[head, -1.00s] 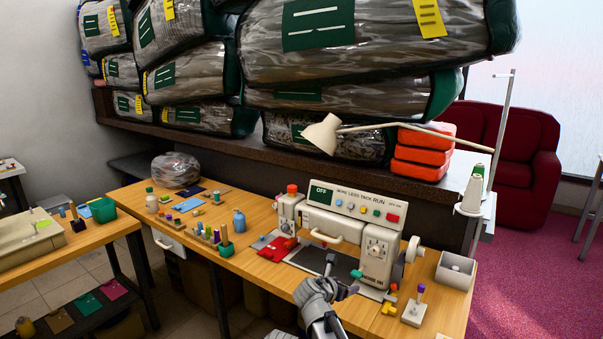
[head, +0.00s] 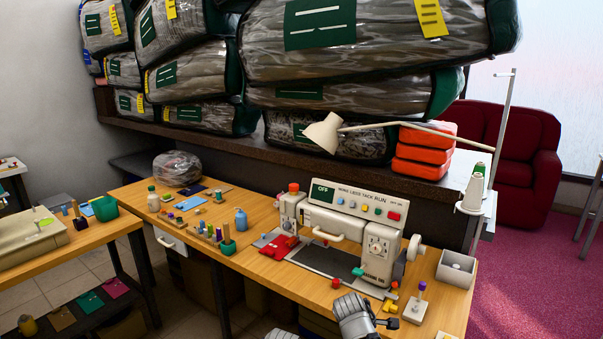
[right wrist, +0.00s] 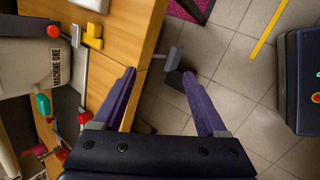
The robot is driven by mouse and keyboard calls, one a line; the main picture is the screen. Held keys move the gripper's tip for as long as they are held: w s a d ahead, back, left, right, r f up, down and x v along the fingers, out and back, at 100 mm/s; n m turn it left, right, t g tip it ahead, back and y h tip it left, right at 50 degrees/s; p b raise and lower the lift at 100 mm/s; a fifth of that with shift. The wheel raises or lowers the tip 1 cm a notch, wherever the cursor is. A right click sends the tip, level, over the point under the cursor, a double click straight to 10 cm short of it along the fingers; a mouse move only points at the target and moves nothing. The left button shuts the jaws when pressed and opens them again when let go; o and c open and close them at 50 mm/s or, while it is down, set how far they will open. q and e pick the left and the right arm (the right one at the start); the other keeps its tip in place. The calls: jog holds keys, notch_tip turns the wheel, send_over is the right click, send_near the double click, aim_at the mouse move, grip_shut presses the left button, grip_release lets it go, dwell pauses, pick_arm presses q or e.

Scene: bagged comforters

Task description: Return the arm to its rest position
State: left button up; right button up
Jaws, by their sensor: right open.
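My right arm (head: 357,316) shows at the bottom of the head view, low at the table's front edge. In the right wrist view my right gripper (right wrist: 158,76) has its two purple fingers spread apart, with nothing between them. It hangs over the front edge of the wooden table (right wrist: 128,40), partly over the tiled floor. My left gripper is not in view.
The sewing machine (head: 342,232) stands on the table, with a red cloth item (head: 280,248) at its left. A small spool stand (head: 415,308) and a grey bin (head: 456,268) are to its right. In the wrist view, tiled floor (right wrist: 235,75) is open beyond the table edge.

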jog(key=s+a+f+m+g+y, duration=0.1)
jog(key=s+m+g+y, duration=0.1)
jog(key=s+m, duration=0.45)
jog(key=s+a+f+m+g+y, duration=0.1)
jog(key=s+f+m+g+y, duration=0.1)
jog(key=s+m, duration=0.45)
jog(key=s+a+r+n+p, duration=0.3)
jog(key=s+a+r+p, duration=0.2)
jog(key=a, duration=0.5)
notch_tip(320, 180, up, 3)
jog(key=p, duration=0.2)
jog(key=shift+s+a+g+h+p, duration=0.2)
jog(key=shift+s+g+h+p, duration=0.1)
jog(key=shift+h+p, duration=0.1)
jog(key=shift+f, duration=0.1)
